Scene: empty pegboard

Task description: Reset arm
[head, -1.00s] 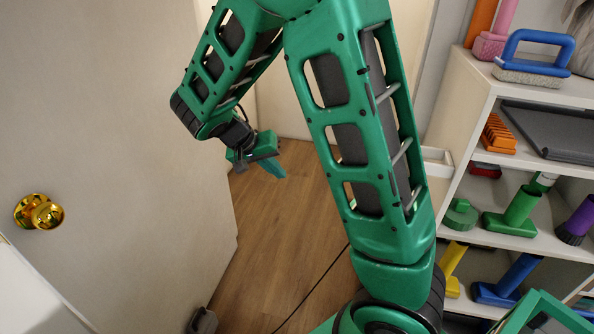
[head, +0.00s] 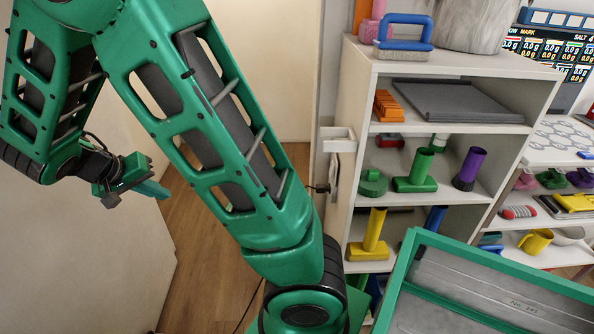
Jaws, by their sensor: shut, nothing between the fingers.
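My green arm fills the left and middle of the head view, bent at a high elbow that is cut off by the top edge. My gripper (head: 150,190) hangs at the left end of the arm, in front of the pale wall and the wood floor. Its fingers are together and point to the right. It holds nothing and touches nothing that I can see.
A white shelf unit (head: 350,100) stands right of my arm, with brushes and coloured tools on its shelves. A green-framed grey panel (head: 460,300) is at the lower right. More shelves (head: 560,220) stand at the far right. Wood floor (head: 200,270) shows below the gripper.

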